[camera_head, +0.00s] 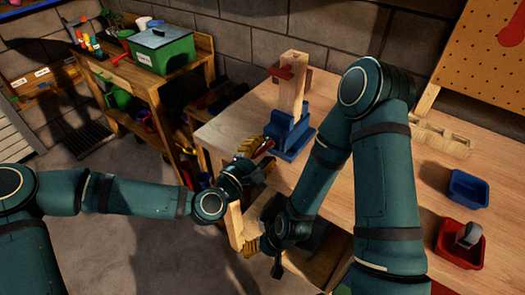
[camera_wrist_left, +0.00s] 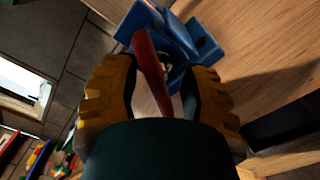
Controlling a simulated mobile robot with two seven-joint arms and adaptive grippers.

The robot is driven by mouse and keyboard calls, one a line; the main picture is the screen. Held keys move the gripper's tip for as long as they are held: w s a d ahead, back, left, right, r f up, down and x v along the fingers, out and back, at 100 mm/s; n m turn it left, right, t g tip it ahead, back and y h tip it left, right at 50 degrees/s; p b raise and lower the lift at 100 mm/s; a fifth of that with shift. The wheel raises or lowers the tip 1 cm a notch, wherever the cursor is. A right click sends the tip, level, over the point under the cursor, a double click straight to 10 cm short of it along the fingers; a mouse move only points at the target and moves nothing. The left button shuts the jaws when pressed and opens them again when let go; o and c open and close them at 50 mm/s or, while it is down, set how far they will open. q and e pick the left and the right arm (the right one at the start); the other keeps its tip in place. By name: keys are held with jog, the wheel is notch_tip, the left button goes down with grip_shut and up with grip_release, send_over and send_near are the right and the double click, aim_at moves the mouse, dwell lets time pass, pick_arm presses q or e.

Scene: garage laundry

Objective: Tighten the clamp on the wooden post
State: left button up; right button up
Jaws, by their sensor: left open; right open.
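A pale wooden post (camera_head: 292,92) stands upright in a blue clamp (camera_head: 291,137) on the workbench, near its left edge. The blue clamp also shows at the top of the left wrist view (camera_wrist_left: 205,40). A red handle (camera_wrist_left: 150,70) comes from the clamp toward my left gripper; in the head view its red end (camera_head: 264,147) shows. My left gripper (camera_head: 257,155) is open beside the clamp, its yellow fingers on either side of the handle in the left wrist view (camera_wrist_left: 160,100). Contact cannot be told. My right gripper (camera_head: 262,238) is open, low by the bench's front edge, partly hidden by its wrist.
The wooden workbench (camera_head: 400,165) holds a blue bin (camera_head: 467,188), a red bin (camera_head: 462,244) with a tape roll, and a wooden block with holes (camera_head: 442,135). A reddish-brown piece (camera_head: 280,72) is by the post's top. A shelf with a green box (camera_head: 162,48) stands left.

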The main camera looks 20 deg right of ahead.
pick_arm(q)
jog(key=v, duration=0.7)
jog(key=shift+s+a, duration=0.15)
jog(key=shift+a, duration=0.05)
